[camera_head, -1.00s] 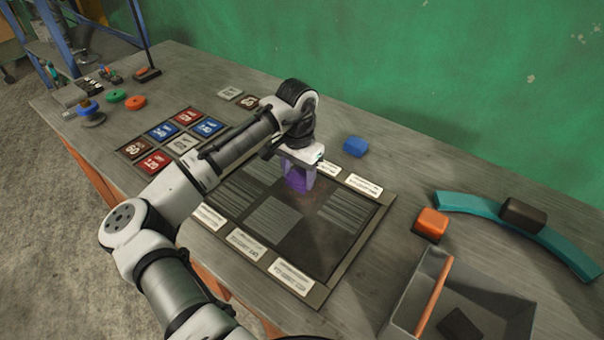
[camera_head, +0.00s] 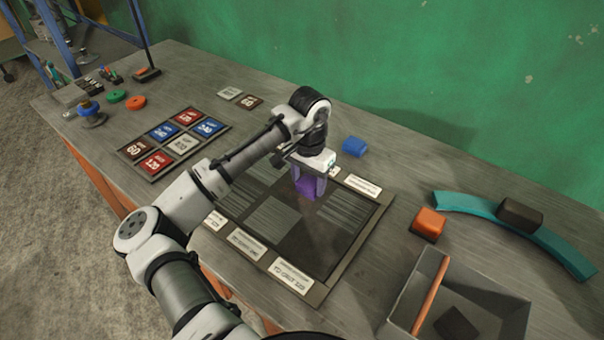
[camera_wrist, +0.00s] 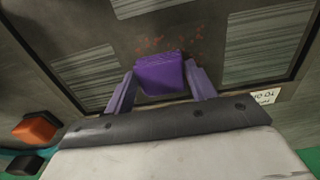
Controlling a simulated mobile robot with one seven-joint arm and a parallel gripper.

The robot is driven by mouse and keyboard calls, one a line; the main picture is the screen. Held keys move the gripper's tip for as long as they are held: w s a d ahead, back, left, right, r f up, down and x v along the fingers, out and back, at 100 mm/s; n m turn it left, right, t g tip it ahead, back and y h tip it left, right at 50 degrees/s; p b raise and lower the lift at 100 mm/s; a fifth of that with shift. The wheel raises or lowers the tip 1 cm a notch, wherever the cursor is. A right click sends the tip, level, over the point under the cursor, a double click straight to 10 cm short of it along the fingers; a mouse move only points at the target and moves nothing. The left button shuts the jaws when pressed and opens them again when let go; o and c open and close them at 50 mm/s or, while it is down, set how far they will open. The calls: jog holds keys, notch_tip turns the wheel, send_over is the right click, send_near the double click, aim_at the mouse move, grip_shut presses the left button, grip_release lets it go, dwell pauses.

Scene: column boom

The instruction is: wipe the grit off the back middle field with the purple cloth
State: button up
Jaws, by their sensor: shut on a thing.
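The purple cloth (camera_head: 307,190) is a blocky pad held between the fingers of my gripper (camera_head: 309,183), low over the back part of the dark framed board (camera_head: 318,249). In the wrist view the cloth (camera_wrist: 160,74) sits between both purple fingers of my gripper (camera_wrist: 161,84), which is shut on it. Reddish grit (camera_wrist: 152,45) is scattered on the dark back middle field, just beyond the cloth in that view, with some specks to its right. The cloth hides part of that field. I cannot tell whether it touches the board.
A blue block (camera_head: 354,146) lies behind the board. An orange block (camera_head: 429,223), a teal curved strip (camera_head: 467,204) with a dark block (camera_head: 521,214), and a grey bin (camera_head: 407,291) are to the right. Number tiles (camera_head: 183,146) lie left. A green wall (camera_head: 400,60) stands behind.

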jog(key=shift+d, duration=0.1)
jog(key=shift+w+a, duration=0.55)
jog(key=shift+a, duration=0.25)
jog(key=shift+w+a, duration=0.5)
jog(key=shift+a, duration=0.3)
jog(key=shift+s+d+p, duration=0.1)
jog(key=shift+d+p, duration=0.05)
jog(key=shift+p, duration=0.2)
jog(key=shift+s+d+p, duration=0.3)
jog(key=shift+s+d, duration=0.15)
jog(key=shift+d, duration=0.25)
jog(key=shift+r, duration=0.1)
notch_tip(320, 180, up, 8)
jog(key=p, duration=0.3)
jog(key=shift+p, duration=0.35)
jog(key=shift+r, duration=0.4)
